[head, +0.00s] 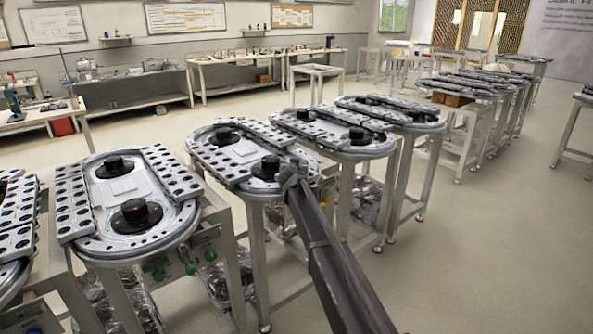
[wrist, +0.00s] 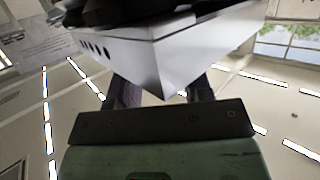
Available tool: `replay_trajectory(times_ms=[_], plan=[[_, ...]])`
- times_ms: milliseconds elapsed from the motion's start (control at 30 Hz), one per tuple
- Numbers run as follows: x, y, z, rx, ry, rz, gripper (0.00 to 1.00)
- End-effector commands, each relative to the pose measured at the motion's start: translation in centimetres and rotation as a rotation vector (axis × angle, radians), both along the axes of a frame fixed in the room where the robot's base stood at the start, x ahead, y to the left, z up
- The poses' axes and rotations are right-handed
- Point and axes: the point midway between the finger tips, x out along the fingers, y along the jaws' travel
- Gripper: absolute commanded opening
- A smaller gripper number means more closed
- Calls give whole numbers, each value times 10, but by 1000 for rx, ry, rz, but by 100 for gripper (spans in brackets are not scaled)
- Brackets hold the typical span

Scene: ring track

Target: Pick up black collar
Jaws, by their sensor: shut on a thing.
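A black collar (head: 268,167) sits at the near right end of the second ring-track table (head: 237,180) in the head view. My gripper (head: 287,176) is right at its right side, with my dark arm reaching in from the lower right. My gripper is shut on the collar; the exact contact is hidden. In the wrist view, the two dark fingers of my gripper (wrist: 163,90) pass behind a grey metal corner (wrist: 160,58), which hides their tips. Dark shapes show above that corner at the top edge.
Similar ring-track tables with black collars stand on both sides, including a nearer one (head: 130,247) to the left. A brown box (head: 452,99) rests on a table farther right. Workbenches line the back wall. The floor at right is open.

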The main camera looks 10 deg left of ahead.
Motion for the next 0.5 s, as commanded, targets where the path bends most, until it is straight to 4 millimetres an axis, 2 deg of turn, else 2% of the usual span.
replay_trajectory(times_ms=[167, 267, 500], plan=[[0, 0, 32, 0, 0, 0, 18], [0, 0, 60, 0, 0, 0, 18], [0, 0, 149, 0, 0, 0, 18]])
